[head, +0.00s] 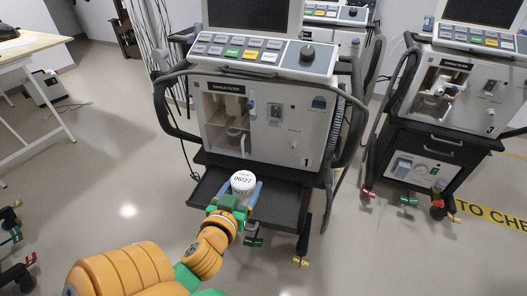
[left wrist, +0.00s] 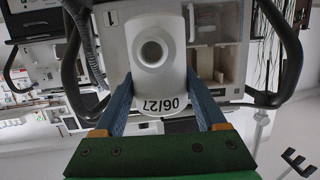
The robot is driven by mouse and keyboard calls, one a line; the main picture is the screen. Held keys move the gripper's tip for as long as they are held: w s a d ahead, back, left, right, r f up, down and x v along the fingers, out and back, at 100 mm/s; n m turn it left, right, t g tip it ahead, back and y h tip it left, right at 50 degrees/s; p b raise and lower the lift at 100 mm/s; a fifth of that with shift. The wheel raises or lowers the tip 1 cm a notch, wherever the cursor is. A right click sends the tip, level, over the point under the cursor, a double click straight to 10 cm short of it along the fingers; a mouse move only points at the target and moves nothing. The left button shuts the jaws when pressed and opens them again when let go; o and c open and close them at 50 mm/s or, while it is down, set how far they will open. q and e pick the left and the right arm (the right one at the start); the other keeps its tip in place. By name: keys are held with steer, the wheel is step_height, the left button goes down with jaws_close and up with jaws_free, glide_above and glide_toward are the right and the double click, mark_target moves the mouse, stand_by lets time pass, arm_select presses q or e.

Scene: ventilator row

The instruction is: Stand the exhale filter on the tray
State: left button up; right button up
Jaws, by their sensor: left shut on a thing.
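The exhale filter (head: 242,182) is a white cylinder marked 06/27. My left gripper (head: 243,192) is shut on it, with a blue finger on either side. In the head view the filter appears over the dark tray (head: 286,203) below ventilator 1 (head: 311,127); I cannot tell whether it touches the tray. In the left wrist view the filter (left wrist: 166,74) sits between the fingers (left wrist: 159,92), its round port facing the camera and the date upside down. My right gripper is not in view.
The labelled filter compartment (head: 222,123) on ventilator 1 stands open above the tray. Thick dark hoses or rails flank the machine. Another ventilator (head: 466,85) stands at the right. The tray's right part is bare. A table (head: 30,45) is at the far left.

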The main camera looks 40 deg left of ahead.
arm_select(q)
steer(key=w+d+f+b, duration=0.1)
steer(key=w+f+b, duration=0.1)
steer(key=w+f, duration=0.2)
steer(key=w+d+f+b, duration=0.1)
steer(key=w+f+b, duration=0.1)
steer(key=w+f, duration=0.3)
steer(key=w+d+f+b, duration=0.1)
steer(key=w+f, duration=0.3)
steer(key=shift+w+f+b, duration=0.15)
steer(key=shift+w+b, duration=0.05)
steer(key=shift+b, duration=0.2)
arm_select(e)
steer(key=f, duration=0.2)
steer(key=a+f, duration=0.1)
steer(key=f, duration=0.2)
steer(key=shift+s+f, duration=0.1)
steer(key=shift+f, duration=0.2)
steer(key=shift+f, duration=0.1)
